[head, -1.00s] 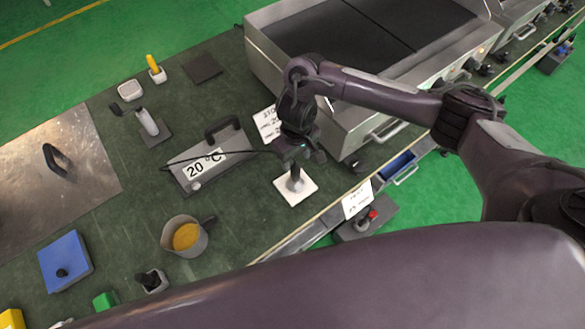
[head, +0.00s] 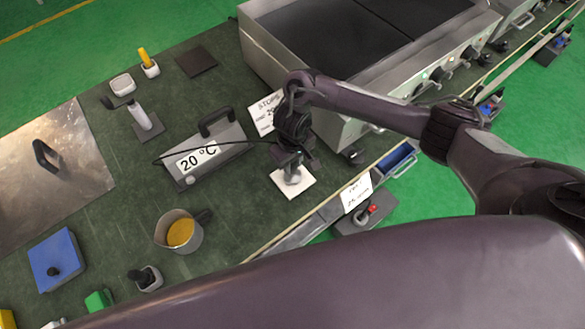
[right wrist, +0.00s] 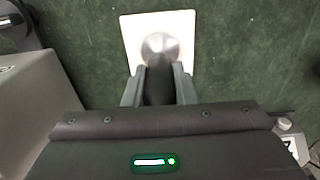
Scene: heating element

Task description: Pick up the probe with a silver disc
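The probe has a dark handle (right wrist: 159,84) and a round silver disc (right wrist: 159,47) at its far end. It stands on a white square pad (head: 304,189) on the green worktop, and the pad also shows in the right wrist view (right wrist: 184,22). My right gripper (head: 292,172) is low over the pad. In the right wrist view its two fingers (right wrist: 159,75) lie close along both sides of the handle; I cannot tell whether they press on it. In the head view the gripper hides most of the probe. My left gripper is out of view.
A grey box marked 20 °C (head: 225,143) with a black cable stands left of the pad. A steel appliance (head: 262,58) stands behind, with a white sign (head: 262,108) beside it. A pot of yellow contents (head: 167,235) is at front left. The worktop's front edge is near the pad.

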